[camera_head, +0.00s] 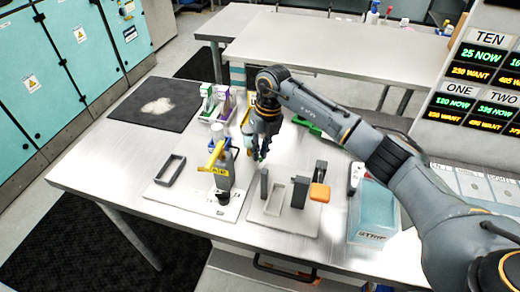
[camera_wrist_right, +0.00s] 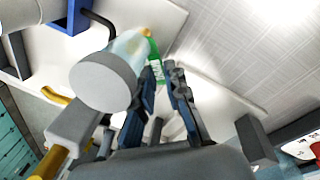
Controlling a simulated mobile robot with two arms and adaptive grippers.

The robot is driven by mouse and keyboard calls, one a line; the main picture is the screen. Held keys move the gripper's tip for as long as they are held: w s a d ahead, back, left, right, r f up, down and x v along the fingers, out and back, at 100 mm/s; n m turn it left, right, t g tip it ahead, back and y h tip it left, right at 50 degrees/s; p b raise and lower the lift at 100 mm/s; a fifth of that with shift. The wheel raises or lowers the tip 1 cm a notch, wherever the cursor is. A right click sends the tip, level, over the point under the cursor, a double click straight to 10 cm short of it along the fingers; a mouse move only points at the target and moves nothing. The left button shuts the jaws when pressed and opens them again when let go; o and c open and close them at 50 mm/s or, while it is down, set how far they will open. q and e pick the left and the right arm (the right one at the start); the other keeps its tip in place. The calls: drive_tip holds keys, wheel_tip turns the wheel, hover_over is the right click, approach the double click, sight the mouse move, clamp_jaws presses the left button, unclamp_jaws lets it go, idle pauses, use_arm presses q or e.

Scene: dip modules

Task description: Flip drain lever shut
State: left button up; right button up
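My right gripper (camera_head: 261,153) reaches in from the right and points down over the middle of the steel table; its fingers (camera_wrist_right: 164,80) show apart in the right wrist view. A green part (camera_wrist_right: 155,62) lies just past the fingertips there, touching or not I cannot tell. In the head view, a green lever-like bar (camera_head: 307,126) lies right of the gripper, partly behind my arm. No readable label tells which lever is the drain lever. My left gripper is out of view.
A grey fixture with an orange block (camera_head: 319,192) stands right of the gripper. White, green and purple holders (camera_head: 222,100) stand behind. A dark mat (camera_head: 158,106) with a pale patch covers the back left. A blue STRIP box (camera_head: 374,212) is at the right.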

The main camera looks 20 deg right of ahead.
clamp_jaws()
drive_tip(key=m, duration=0.1)
drive_tip(key=a+m, duration=0.1)
drive_tip(key=m, duration=0.2)
drive_tip(key=shift+s+a+m+t, duration=0.25)
drive_tip(key=shift+a+m+t, duration=0.05)
drive_tip(key=shift+a+m, duration=0.1)
drive_tip(key=o, duration=0.7)
unclamp_jaws()
drive_tip(key=shift+c, duration=0.2)
wheel_tip(320, 180, up, 12)
drive_tip(key=d, duration=0.2)
drive_tip(key=shift+s, duration=0.25)
